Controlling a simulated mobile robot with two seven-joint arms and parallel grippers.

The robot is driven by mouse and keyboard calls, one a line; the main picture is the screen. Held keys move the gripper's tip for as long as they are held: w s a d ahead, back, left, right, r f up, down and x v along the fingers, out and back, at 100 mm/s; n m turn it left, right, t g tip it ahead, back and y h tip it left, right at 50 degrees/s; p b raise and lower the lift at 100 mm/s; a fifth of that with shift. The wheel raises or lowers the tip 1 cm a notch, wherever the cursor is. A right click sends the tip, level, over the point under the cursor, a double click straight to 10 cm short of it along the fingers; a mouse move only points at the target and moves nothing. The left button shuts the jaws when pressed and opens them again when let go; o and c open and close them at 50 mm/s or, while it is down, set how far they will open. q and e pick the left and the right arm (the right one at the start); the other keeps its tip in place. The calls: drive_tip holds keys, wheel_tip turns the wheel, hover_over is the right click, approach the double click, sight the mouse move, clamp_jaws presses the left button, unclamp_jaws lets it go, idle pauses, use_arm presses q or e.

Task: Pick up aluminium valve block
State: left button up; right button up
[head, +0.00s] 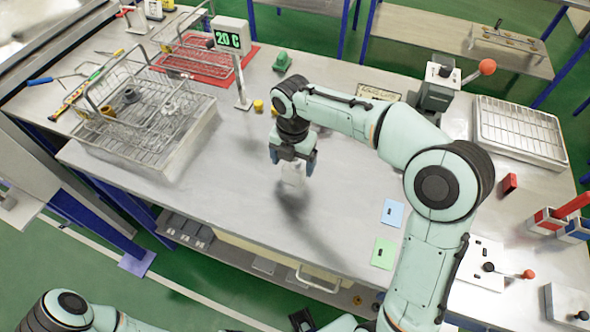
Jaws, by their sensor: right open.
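A pale silvery block (293,175), which looks like the aluminium valve block, is at the middle of the workbench. My right gripper (293,165) points down over it, with its two blue-tipped fingers apart, one on each side of the block. I cannot tell whether the fingers touch it. The gripper hides the block's upper part. Part of my left arm (68,308) shows at the bottom left, but its gripper cannot be made out.
A wire basket (150,112) with metal parts stands on the workbench (240,215) at left, near a display reading 20 C (231,36). Blue (392,212) and green (383,253) cards lie at right. A lever device (440,80) and wire rack (520,130) stand behind.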

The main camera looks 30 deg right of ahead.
sight(295, 169)
drive_tip(key=f, duration=0.4)
drive_tip(key=shift+d+f, duration=0.15)
drive_tip(key=shift+d, duration=0.15)
drive_tip(key=c, duration=1.5)
drive_tip(key=shift+w, duration=0.1)
drive_tip(key=shift+c, duration=0.2)
drive_tip(key=shift+r, duration=0.2)
